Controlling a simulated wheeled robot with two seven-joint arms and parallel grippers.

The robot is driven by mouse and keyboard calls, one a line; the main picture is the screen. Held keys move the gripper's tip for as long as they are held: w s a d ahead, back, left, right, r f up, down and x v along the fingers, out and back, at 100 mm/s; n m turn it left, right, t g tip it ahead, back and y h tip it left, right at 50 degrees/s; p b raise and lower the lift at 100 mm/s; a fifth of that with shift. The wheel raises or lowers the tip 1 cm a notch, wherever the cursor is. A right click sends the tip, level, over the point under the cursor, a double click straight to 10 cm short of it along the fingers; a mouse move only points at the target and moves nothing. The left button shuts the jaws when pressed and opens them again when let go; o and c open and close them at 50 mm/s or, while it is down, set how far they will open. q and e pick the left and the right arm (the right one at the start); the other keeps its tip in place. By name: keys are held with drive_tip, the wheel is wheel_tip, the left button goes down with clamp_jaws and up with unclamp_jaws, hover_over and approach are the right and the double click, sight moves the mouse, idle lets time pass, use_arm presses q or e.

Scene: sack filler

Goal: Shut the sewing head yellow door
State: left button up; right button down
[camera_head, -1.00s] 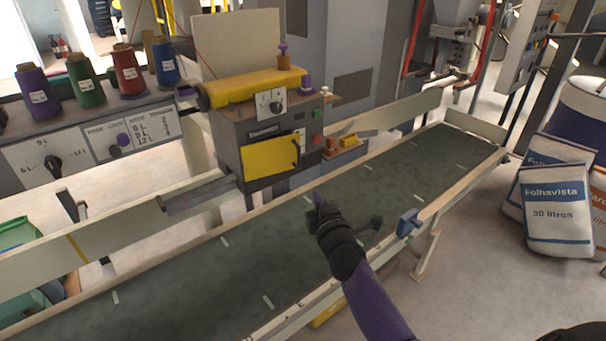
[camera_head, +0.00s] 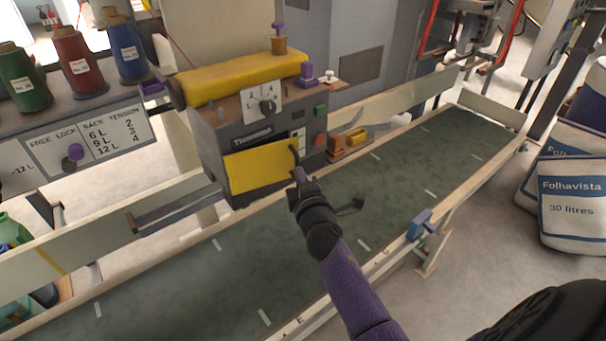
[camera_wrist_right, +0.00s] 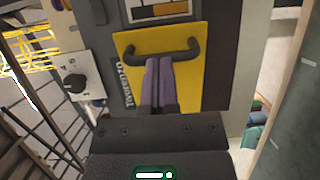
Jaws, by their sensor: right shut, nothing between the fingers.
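The yellow door (camera_head: 258,168) is on the front of the grey sewing head (camera_head: 215,135), above the conveyor. Its dark handle (camera_head: 294,153) is at the door's right side. A strip of the head's front shows above the door, and I cannot tell how far the door stands from its frame. My right gripper (camera_head: 299,175) is shut and empty, with its purple fingertips close to the door by the handle. The right wrist view shows the fingertips (camera_wrist_right: 158,66) in front of the yellow door (camera_wrist_right: 190,85), just at the handle (camera_wrist_right: 162,50); contact is unclear. My left gripper is not in view.
The green conveyor belt (camera_head: 385,190) runs below the head, with pale side rails. A blue block (camera_head: 419,224) sits on the near rail. Thread spools (camera_head: 78,62) stand at upper left. Filled sacks (camera_head: 572,205) lie at right.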

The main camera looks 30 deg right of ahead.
drive_tip(key=shift+s+a, duration=0.1)
drive_tip(key=x, duration=0.1)
drive_tip(key=b+x, duration=0.1)
drive_tip(key=x, duration=0.1)
drive_tip(key=shift+d+b, duration=0.3)
drive_tip(key=shift+r, duration=0.2)
